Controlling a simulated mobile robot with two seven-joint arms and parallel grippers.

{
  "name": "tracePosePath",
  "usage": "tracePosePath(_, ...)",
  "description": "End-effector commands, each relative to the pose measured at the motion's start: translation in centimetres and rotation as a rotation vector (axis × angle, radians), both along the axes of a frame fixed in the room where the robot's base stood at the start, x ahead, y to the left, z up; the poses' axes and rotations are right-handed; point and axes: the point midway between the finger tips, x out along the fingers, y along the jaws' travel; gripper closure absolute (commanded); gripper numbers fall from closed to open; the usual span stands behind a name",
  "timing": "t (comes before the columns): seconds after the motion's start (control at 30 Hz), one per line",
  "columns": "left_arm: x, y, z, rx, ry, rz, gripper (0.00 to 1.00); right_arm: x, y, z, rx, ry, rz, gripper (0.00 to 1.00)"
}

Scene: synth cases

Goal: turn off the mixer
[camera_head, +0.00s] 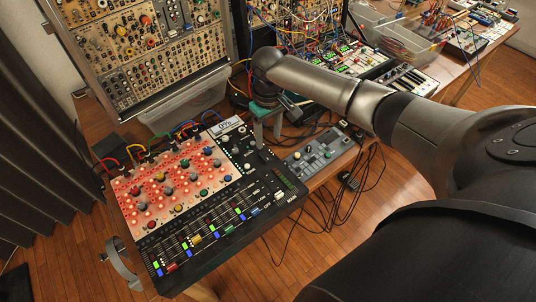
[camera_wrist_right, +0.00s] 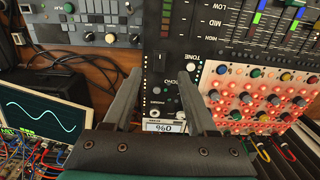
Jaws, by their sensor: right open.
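The mixer (camera_head: 262,205) is a black console with an orange-lit knob panel, coloured faders and a small lit display (camera_head: 228,126). It lies on the table in the head view's middle left. It fills the right of the right wrist view (camera_wrist_right: 225,50), where the display (camera_wrist_right: 165,127) shows upside down between my fingers. My right gripper (camera_head: 266,131) is open and empty above the mixer's back right corner. Its two fingers (camera_wrist_right: 160,85) are spread over the strip near the display. My left gripper is not in view.
A grey knobbed unit (camera_head: 320,155) lies right of the mixer, with loose black cables beside it. Coloured patch cables (camera_head: 150,147) rise at the mixer's back left edge. Modular racks (camera_head: 150,45) stand behind. A screen with a wave (camera_wrist_right: 40,115) is at the wrist view's left.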

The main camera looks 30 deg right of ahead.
Motion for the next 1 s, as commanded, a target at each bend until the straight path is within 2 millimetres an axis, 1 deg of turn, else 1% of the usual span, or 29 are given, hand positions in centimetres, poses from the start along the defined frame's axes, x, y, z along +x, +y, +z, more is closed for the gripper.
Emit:
tracePosePath(0.03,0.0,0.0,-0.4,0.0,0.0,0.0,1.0,-0.1,0.1,-1.4,0.0,0.003,0.0,0.43)
tracePosePath(0.2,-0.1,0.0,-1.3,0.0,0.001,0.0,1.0,0.0,0.1,-4.8,0.0,0.001,0.0,0.43)
tracePosePath(0.3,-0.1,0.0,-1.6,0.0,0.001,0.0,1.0,0.0,0.0,-6.3,-0.001,0.001,0.001,0.43)
tracePosePath(0.4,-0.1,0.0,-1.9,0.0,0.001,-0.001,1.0,0.0,0.0,-7.4,0.0,-0.001,0.0,0.43)
tracePosePath(0.57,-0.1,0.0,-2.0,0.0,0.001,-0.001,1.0,0.0,0.1,-8.1,0.0,-0.001,0.002,0.43)
tracePosePath(0.83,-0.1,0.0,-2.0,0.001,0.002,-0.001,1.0,0.0,0.1,-8.2,0.0,-0.001,0.002,0.43)
tracePosePath(1.0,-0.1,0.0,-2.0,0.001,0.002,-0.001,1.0,0.0,0.0,-8.1,0.0,-0.001,0.002,0.62)
